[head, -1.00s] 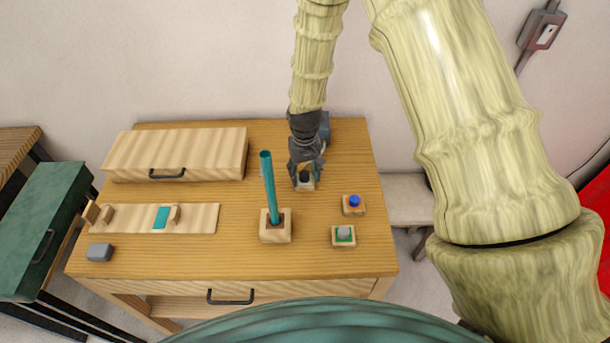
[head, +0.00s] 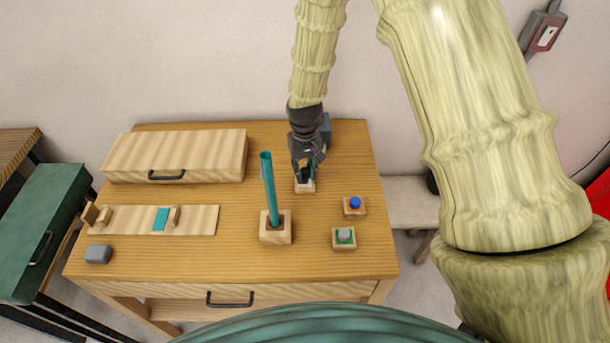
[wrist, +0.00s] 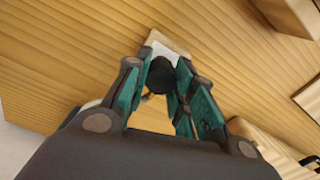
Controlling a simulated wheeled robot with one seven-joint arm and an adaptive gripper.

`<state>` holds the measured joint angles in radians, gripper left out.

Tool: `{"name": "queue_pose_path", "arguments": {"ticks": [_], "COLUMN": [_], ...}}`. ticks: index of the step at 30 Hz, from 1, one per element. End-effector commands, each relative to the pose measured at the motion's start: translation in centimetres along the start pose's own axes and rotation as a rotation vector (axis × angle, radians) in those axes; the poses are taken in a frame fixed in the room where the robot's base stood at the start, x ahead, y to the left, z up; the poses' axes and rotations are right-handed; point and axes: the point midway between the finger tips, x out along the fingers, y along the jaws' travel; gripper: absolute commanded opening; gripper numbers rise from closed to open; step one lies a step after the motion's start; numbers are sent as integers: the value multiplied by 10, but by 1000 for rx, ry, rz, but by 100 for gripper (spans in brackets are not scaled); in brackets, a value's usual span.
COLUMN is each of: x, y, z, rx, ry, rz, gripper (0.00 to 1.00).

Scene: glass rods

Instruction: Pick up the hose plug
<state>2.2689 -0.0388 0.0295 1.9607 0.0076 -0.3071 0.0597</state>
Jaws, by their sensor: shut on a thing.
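The dark, rounded hose plug (wrist: 161,75) is between the teal-padded fingers of my gripper (wrist: 163,92) in the wrist view. In the head view my gripper (head: 306,168) points down over a small wooden block (head: 305,187) on the table's right half. It is shut on the plug, which is mostly hidden by the fingers there. The block's pale top shows behind the plug in the wrist view (wrist: 172,46). I cannot tell whether the plug touches the block.
A teal tube (head: 268,185) stands upright in a wooden holder (head: 276,238) left of my gripper. Blocks with a blue knob (head: 355,203) and a grey knob (head: 344,236) sit to the right. A wooden box (head: 178,150) lies back left. The front middle of the table is clear.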

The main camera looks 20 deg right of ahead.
Motion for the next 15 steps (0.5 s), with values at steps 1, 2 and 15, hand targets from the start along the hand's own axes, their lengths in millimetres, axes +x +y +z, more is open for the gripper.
{"name": "queue_pose_path", "arguments": {"ticks": [1,2,15], "x": [-5,-9,-66], "y": [0,0,0], "z": [0,0,0], "rx": [0,0,0], "ry": [2,2,2], "rz": [0,0,0], "gripper": [2,2,2]}}
